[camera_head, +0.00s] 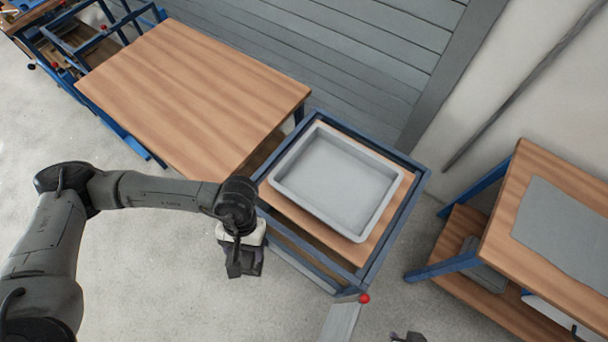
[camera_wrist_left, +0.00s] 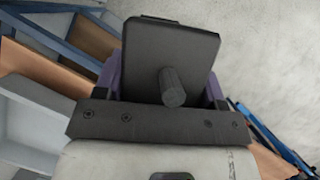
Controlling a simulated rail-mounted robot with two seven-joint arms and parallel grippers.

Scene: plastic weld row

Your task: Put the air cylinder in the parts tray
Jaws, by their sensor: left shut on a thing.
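The air cylinder (camera_wrist_left: 143,52) is a dark grey block with a short round rod sticking out of its face in the left wrist view. My left gripper (camera_head: 243,252) is shut on it, with purple fingers along its two sides. In the head view, the dark block (camera_head: 241,267) hangs below the pale gripper body, beside the near left side of the blue-framed cart. The parts tray (camera_head: 398,203) is a light grey, shallow, rectangular tray on the cart, and it looks empty. The held block appears outside the tray, to its lower left.
The tray sits on the wooden top of a cart with a blue frame (camera_head: 388,255) and a red knob (camera_head: 364,298). A bare wooden table (camera_head: 190,90) stands at the upper left. Another wooden bench (camera_head: 500,245) with a grey mat (camera_head: 565,230) stands at right.

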